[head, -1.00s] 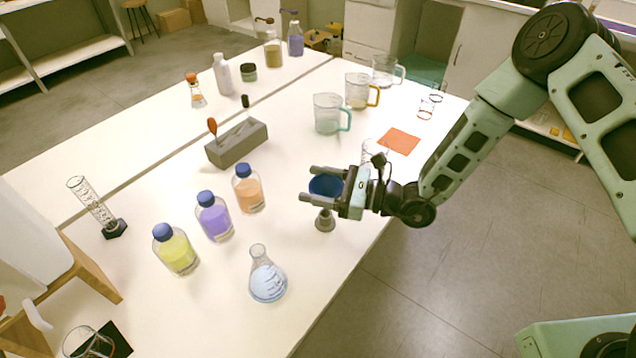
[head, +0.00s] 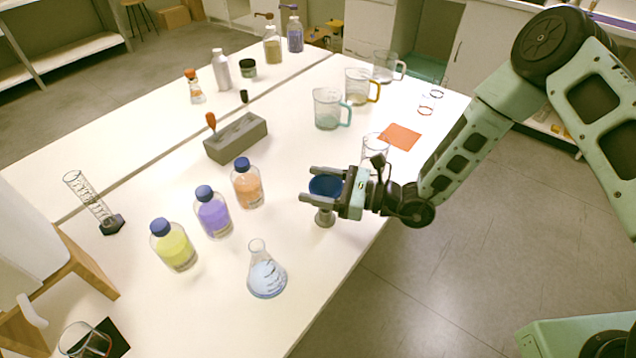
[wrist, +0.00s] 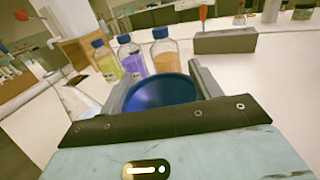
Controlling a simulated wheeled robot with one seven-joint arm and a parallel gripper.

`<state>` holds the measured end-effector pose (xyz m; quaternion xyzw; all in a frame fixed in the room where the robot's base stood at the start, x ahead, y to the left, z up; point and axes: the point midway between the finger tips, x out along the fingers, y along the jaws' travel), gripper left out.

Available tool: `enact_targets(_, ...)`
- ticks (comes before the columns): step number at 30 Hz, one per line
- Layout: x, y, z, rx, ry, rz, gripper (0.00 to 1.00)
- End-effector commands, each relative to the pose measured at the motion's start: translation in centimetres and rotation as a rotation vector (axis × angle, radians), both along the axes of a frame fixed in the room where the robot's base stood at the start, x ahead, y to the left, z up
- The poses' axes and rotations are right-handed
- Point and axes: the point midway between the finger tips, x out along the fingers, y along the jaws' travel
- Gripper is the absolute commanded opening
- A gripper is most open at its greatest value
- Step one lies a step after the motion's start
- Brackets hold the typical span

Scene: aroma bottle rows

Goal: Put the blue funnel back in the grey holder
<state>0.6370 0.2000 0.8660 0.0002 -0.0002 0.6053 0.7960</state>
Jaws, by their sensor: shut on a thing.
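The blue funnel (head: 325,186) is between the two fingers of my gripper (head: 312,183), which is shut on it. In the wrist view the funnel's round blue mouth (wrist: 162,92) faces up between the fingers. A small grey holder (head: 325,219) stands on the table directly below the funnel, near the table's right edge. The funnel's lower part overlaps the holder in the head view; I cannot tell whether it sits inside it. My gripper is level, reaching in from the right above the table.
Blue-capped bottles with yellow (head: 174,247), purple (head: 213,214) and orange (head: 247,187) liquid stand to the left. A conical flask (head: 266,272) is in front. A grey slotted block (head: 236,140) stands behind. A clear beaker (head: 375,147) is close behind my gripper.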

Motion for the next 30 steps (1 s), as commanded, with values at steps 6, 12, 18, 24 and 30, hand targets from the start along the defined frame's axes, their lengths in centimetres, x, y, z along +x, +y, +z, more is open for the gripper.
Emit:
enact_targets(6, 0.0, 0.0, -0.6, 0.000, 0.000, 0.000, 0.42)
enact_targets(12, 0.0, 0.0, -1.1, 0.000, -0.001, 0.000, 0.42)
enact_targets(18, 0.0, 0.0, -1.5, 0.000, 0.000, 0.000, 0.42)
enact_targets(24, 0.0, 0.0, -2.0, 0.000, 0.000, 0.000, 0.42)
enact_targets(30, 0.0, 0.0, -2.5, 0.000, 0.000, 0.000, 0.42)
